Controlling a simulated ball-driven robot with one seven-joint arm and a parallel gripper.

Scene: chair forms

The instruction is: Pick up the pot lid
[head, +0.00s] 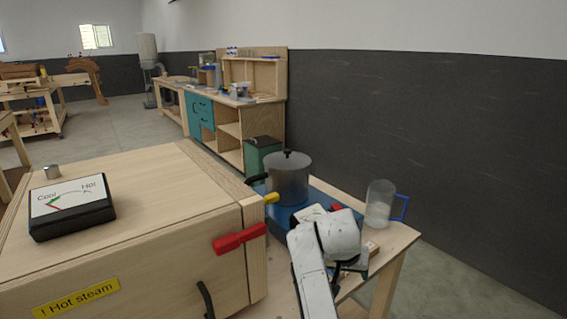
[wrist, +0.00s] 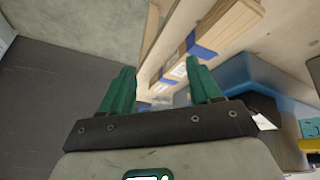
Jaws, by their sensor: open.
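The pot lid (head: 288,157) is a dark disc with a black knob, resting on the grey metal pot (head: 288,183). The pot stands on a blue base (head: 280,208) on a wooden side table. My gripper (wrist: 160,88) shows in the wrist view with its two green fingers apart and nothing between them. In the head view my white arm is right of and nearer than the pot, and its own links mostly hide the gripper. The fingers are apart from the lid. I cannot make out the lid in the wrist view.
A clear jug (head: 379,205) with a blue handle stands right of the pot. A wooden steam box (head: 150,230) with a red handle (head: 239,239) and a Cool/Hot gauge (head: 71,206) fills the left foreground. Taped wooden strips (wrist: 215,35) lie near the fingers. A dark wall stands behind.

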